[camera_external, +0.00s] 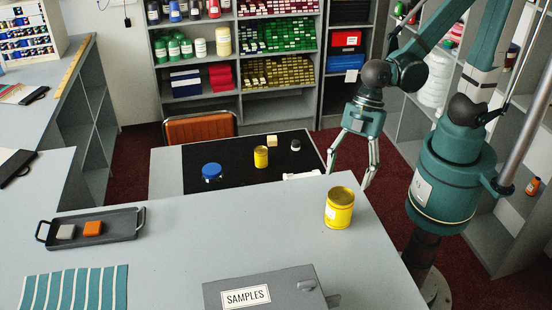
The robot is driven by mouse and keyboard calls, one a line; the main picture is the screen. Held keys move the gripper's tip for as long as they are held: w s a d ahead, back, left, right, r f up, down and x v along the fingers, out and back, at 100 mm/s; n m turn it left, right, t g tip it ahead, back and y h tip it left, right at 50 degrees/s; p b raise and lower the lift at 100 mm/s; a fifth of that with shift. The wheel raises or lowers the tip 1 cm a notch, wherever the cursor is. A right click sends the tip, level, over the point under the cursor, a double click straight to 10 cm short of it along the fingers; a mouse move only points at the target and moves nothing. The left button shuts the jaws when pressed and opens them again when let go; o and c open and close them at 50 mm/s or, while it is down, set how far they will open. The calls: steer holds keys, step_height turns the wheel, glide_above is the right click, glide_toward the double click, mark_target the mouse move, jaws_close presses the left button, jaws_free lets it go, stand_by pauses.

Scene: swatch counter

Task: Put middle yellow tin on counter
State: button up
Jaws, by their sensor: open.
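A small yellow tin (261,157) stands upright on the black mat (235,180) of the lower desk. A larger yellow tin (340,209) stands upright near the right edge of the grey counter (180,265). My gripper (350,177) hangs pointing down, right of the black mat and behind the larger tin. Its fingers are spread wide, and I see nothing between them. It is apart from all the yellow tins.
The counter holds a grey tray (115,228) with two blocks, a SAMPLES box (262,290) and a striped swatch sheet (75,288). The counter's middle is clear.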

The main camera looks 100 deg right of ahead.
steer(key=shift+v, duration=1.35)
steer(key=shift+d, duration=0.1)
steer(key=s+d+r+m+t+h, duration=0.3)
steer(key=s+d+r+m, duration=0.5)
steer(key=d+r, duration=0.3)
steer(key=shift+s+d+r+m+t, duration=0.25)
steer(key=shift+d+r+m+t, duration=0.1)
steer(key=shift+d+m+t, duration=0.2)
steer(key=shift+f, duration=0.15)
